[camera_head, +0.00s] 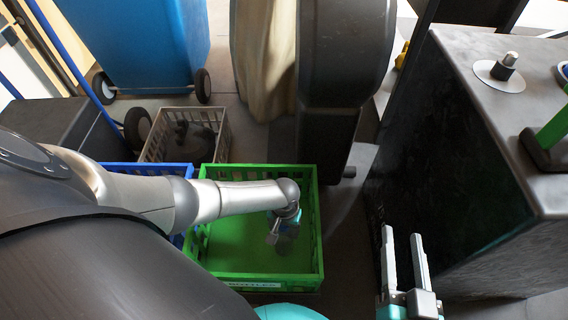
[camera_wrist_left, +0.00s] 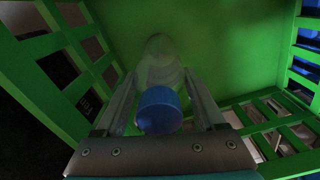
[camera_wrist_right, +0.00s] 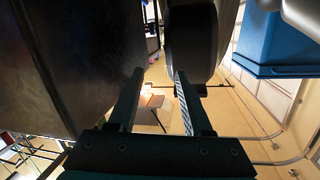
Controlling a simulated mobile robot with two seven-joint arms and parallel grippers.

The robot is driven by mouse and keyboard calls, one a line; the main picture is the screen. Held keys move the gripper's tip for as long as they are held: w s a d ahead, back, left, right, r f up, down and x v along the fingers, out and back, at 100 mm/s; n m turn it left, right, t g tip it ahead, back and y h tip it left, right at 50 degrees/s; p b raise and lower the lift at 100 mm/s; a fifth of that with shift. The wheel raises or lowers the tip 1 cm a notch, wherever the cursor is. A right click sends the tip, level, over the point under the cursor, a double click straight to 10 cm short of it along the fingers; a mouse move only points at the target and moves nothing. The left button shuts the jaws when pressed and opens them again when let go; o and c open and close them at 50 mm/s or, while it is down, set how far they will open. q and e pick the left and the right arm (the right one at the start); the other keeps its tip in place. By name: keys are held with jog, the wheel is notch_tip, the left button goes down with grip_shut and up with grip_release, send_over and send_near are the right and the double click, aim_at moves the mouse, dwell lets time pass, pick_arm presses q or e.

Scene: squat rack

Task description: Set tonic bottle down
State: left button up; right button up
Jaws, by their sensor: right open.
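The tonic bottle, clear with a blue cap (camera_wrist_left: 160,110), is between the fingers of my left gripper (camera_wrist_left: 160,82) in the left wrist view. Its cap points toward the camera and its clear body toward the green floor of the crate. The fingers appear closed on the bottle's sides. In the head view my left gripper (camera_head: 280,232) is inside the green crate (camera_head: 318,235), above its floor. Whether the bottle touches the floor cannot be told. My right gripper (camera_head: 405,268) is open and empty, right of the crate; its fingers also show in the right wrist view (camera_wrist_right: 157,85).
A blue crate (camera_head: 150,168) stands left of the green one, and a grey crate (camera_head: 222,140) with dark items behind. A blue wheeled bin (camera_head: 140,45) is at the back left. A large dark box (camera_head: 470,150) stands on the right. The green crate's visible floor is clear.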

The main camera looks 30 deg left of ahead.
pick_arm(q)
jog(key=o, duration=0.4)
jog(key=shift+o, duration=0.2)
jog(key=shift+r, duration=0.1)
